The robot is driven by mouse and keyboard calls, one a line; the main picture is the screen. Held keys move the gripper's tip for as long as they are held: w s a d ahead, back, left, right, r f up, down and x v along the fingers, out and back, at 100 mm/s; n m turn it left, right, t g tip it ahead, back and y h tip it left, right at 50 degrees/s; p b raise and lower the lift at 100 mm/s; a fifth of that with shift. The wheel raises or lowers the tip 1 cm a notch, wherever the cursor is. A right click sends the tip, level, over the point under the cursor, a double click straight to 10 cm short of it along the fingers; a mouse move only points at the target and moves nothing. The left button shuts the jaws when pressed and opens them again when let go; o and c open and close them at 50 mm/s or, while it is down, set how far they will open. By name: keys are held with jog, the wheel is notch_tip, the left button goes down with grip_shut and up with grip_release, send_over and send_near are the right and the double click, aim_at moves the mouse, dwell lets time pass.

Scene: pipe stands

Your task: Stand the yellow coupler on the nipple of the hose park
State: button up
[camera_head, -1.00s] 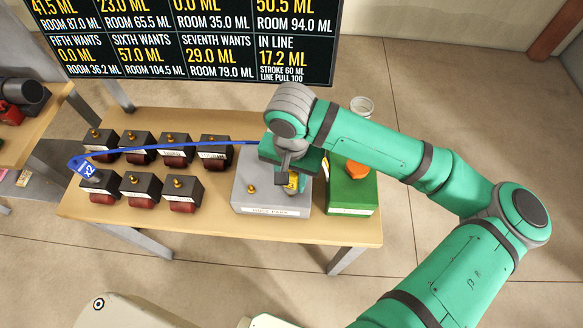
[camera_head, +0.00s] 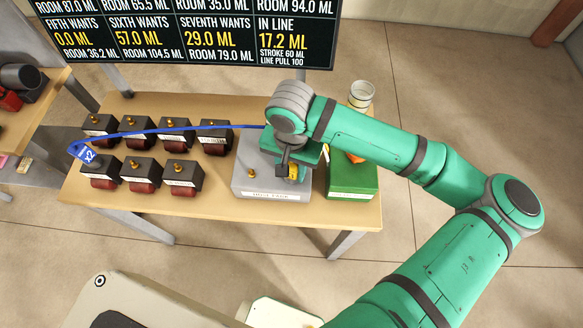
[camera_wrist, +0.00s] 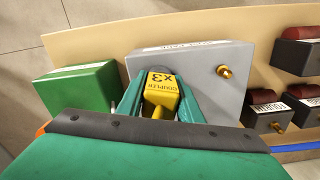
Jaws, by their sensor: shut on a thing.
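The yellow coupler (camera_wrist: 160,92), marked "COUPLER X3", is held between the two green fingers of my gripper (camera_wrist: 158,104). In the head view the coupler (camera_head: 293,173) shows partly below my gripper (camera_head: 288,168), over the right part of the grey hose park (camera_head: 262,190). A brass nipple (camera_head: 252,174) stands bare on the left part of the hose park. In the wrist view this nipple (camera_wrist: 224,71) is right of the coupler. A dark round spot on the grey top shows behind the coupler. Its lower end is hidden, so I cannot tell whether it touches anything.
A green box (camera_head: 352,185) with an orange knob stands right of the hose park. A blue hose (camera_head: 150,133) runs from the X2 piece (camera_head: 84,151) to behind my gripper. Several dark blocks with brass nipples fill the bench's left. A clear cup (camera_head: 362,94) is behind.

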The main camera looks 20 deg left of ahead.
jog(key=o, duration=1.1)
notch_tip(320, 180, up, 11)
jog(key=shift+f, duration=0.1)
